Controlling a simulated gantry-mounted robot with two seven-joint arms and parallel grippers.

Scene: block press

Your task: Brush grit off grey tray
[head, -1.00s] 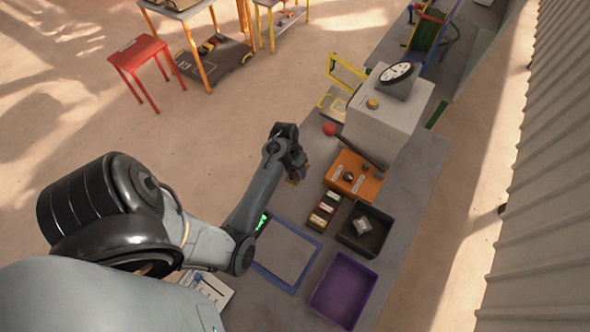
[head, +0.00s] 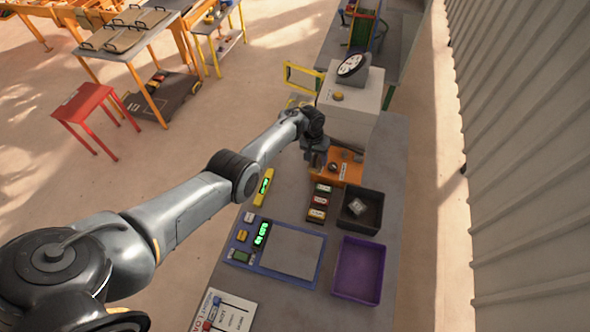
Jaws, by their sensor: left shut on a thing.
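My left gripper (head: 316,161) is at the left end of the orange control box, in front of the white press. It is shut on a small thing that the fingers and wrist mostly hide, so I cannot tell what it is. A flat grey pan (head: 293,252) lies in a blue frame nearer to me, well apart from the gripper. A dark grey open tray (head: 377,222) stands right of it, with a small pale piece (head: 358,207) inside. I cannot make out grit on either. My right gripper is not in view.
The white press (head: 347,112) with its dial (head: 353,65) stands behind the orange box (head: 348,172). A purple tray (head: 359,270), several small labelled blocks (head: 319,201), a yellow-edged display (head: 263,187) and a printed sheet (head: 225,312) lie on the grey bench. A red stool (head: 85,102) stands left.

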